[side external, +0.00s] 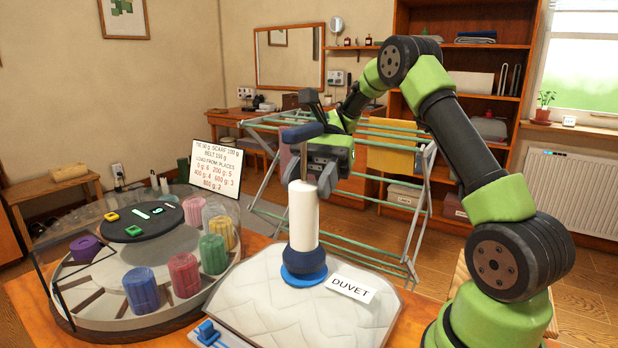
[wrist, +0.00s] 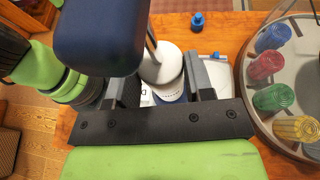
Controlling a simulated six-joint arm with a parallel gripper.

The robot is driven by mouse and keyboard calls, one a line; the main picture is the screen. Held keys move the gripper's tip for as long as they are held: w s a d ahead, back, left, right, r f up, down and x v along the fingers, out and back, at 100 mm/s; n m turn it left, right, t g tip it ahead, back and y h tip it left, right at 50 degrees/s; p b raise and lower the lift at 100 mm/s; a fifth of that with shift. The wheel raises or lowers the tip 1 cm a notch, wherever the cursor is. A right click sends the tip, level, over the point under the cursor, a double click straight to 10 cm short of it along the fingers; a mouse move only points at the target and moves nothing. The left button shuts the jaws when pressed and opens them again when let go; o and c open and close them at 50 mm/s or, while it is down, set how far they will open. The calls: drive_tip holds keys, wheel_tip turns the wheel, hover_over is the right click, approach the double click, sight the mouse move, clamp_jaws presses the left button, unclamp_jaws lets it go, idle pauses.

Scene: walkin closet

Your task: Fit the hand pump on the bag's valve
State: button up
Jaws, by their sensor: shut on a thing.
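The hand pump (side external: 303,215) has a white barrel, a dark blue T-handle on a thin rod and a dark blue lower collar. It stands upright over the blue round valve (side external: 303,276) on the pale quilted bag labelled DUVET (side external: 290,318). The collar looks down against the valve, but I cannot tell whether it is fully seated. My gripper (side external: 312,172) is shut on the upper barrel, below the handle. In the wrist view the pump (wrist: 168,82) sits between the fingers of my gripper (wrist: 163,85); the blue handle covers part of the view, and the valve is hidden.
A round carousel (side external: 140,310) with several coloured cylinders and a clear guard stands left of the bag. A white sign (side external: 222,168) stands behind it. A blue clip-like piece (side external: 207,331) lies at the bag's front left. A drying rack (side external: 380,240) stands behind.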

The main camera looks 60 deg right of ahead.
sight(311, 122)
drive_tip(key=shift+f, duration=0.75)
idle(0.6)
drive_tip(key=o, duration=0.9)
wheel_tip(311, 122, up, 10)
idle(0.5)
